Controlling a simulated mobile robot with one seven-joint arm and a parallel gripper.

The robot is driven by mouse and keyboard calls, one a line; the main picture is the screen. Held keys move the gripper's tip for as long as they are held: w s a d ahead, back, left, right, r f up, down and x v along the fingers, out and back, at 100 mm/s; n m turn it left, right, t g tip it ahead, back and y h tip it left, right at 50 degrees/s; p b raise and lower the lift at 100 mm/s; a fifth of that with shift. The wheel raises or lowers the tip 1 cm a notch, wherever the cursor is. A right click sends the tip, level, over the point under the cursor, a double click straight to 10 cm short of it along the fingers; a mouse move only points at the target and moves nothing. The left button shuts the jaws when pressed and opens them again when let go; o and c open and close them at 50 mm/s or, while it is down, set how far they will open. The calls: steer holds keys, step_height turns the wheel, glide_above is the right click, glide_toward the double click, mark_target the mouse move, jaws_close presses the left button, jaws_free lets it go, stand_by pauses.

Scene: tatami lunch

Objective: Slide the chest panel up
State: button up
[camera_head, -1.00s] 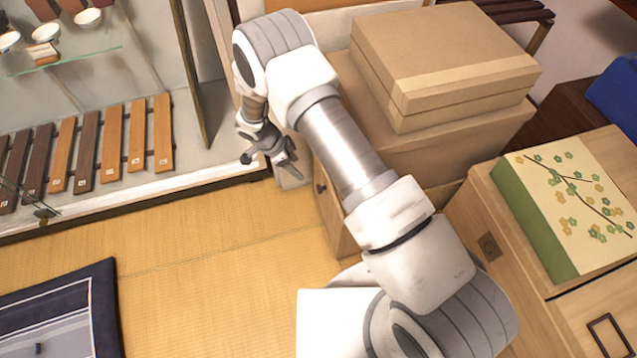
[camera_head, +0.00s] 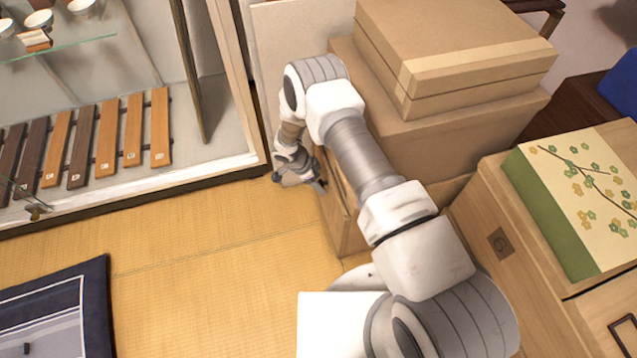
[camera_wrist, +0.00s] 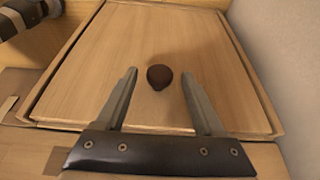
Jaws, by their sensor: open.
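The chest panel (camera_wrist: 150,47) is a light wooden board set in a wooden frame, filling most of the wrist view. A dark round knob (camera_wrist: 159,77) sticks out from it. My gripper (camera_wrist: 158,85) is open, with one finger on each side of the knob and a gap on both sides. In the head view my gripper (camera_head: 320,184) is at the chest's left face, low beside the stacked boxes. The chest (camera_head: 346,232) shows only in part there, behind my arm, and the knob is hidden in that view.
Cardboard boxes (camera_head: 455,60) are stacked above the chest. A glass display case (camera_head: 215,165) with wooden slats stands to the left. A wooden cabinet (camera_head: 520,255) with a green floral box (camera_head: 590,190) is at the right. The tatami floor (camera_head: 210,270) in front is clear, with a dark cushion (camera_head: 60,310) at lower left.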

steer(key=shift+f, duration=0.15)
steer(key=shift+c, duration=0.2)
jaws_close()
stand_by(1.2)
